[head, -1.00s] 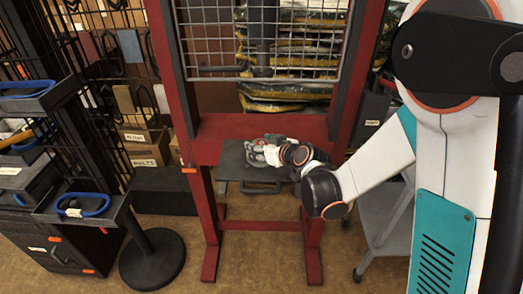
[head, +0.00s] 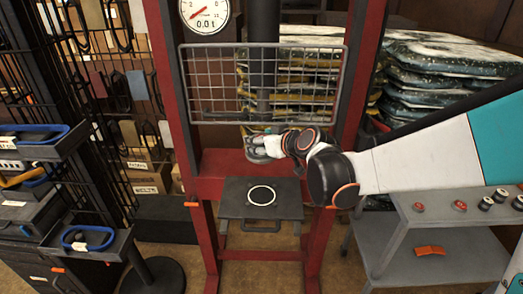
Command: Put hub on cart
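My gripper (head: 270,144) is inside the red press frame, above and behind a dark plate (head: 232,209) with a white ring mark (head: 261,195) on it. A small greyish part shows at the fingertips; I cannot tell whether it is the hub or part of my fingers. The fingers are too small and overlapped to tell open from shut. The grey cart (head: 395,224) stands at the right, partly behind my arm, with several small red and dark round parts on its top and an orange item (head: 430,250) on its lower shelf.
The red press (head: 163,100) has a mesh guard (head: 215,85), a gauge (head: 204,14) and a dark ram. Shelves and a stand with blue-handled items (head: 88,238) are at the left. Stacked bags (head: 450,65) stand behind. Open floor shows below the cart.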

